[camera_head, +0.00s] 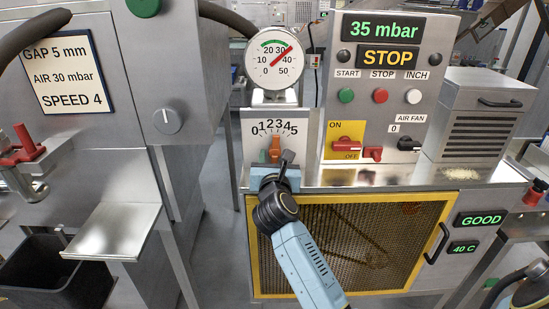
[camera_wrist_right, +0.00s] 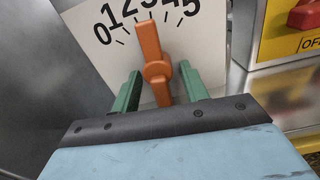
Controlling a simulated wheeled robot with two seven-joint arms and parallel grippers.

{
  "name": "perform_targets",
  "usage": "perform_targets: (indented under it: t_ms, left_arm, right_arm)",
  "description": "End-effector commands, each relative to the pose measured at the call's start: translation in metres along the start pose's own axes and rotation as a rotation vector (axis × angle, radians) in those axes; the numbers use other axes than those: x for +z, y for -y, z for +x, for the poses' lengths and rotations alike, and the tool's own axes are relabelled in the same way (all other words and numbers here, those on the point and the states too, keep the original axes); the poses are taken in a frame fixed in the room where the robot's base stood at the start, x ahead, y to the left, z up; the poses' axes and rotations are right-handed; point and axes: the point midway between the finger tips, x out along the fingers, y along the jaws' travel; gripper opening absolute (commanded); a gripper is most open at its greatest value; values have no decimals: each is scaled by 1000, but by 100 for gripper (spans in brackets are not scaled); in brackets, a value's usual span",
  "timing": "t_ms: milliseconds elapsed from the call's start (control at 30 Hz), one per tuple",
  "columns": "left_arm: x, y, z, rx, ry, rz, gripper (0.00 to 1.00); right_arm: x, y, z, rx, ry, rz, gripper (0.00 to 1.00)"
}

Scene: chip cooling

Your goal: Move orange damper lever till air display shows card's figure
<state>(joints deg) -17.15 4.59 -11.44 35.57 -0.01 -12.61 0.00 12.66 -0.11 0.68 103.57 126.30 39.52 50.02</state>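The orange damper lever (camera_head: 275,147) stands nearly upright below the 0-to-5 scale plate (camera_head: 255,141). Its tip points near the 2 and 3, and it also shows in the right wrist view (camera_wrist_right: 150,45). My right gripper (camera_head: 277,167) is at the lever, and its green fingertips (camera_wrist_right: 161,88) stand apart on either side of the lever's round hub. A small gap shows beside each finger. The air display (camera_head: 384,28) reads 35 mbar. The card (camera_head: 62,72) reads GAP 5 mm, AIR 30 mbar, SPEED 4. My left gripper is not in view.
A round gauge (camera_head: 273,64) above the scale has its needle between 30 and 40. The STOP display (camera_head: 388,57), push buttons and red ON/OFF switch (camera_head: 347,146) are to the right. A GOOD display (camera_head: 481,219) and 40 C display (camera_head: 464,248) are lower right.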

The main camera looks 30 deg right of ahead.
Motion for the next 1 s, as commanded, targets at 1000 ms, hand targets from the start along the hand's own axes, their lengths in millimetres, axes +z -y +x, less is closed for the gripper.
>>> perform_targets:
  t_ms: [1000]
  left_arm:
    - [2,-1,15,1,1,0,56]
  right_arm:
    - [-2,0,-120,1,-3,3,50]
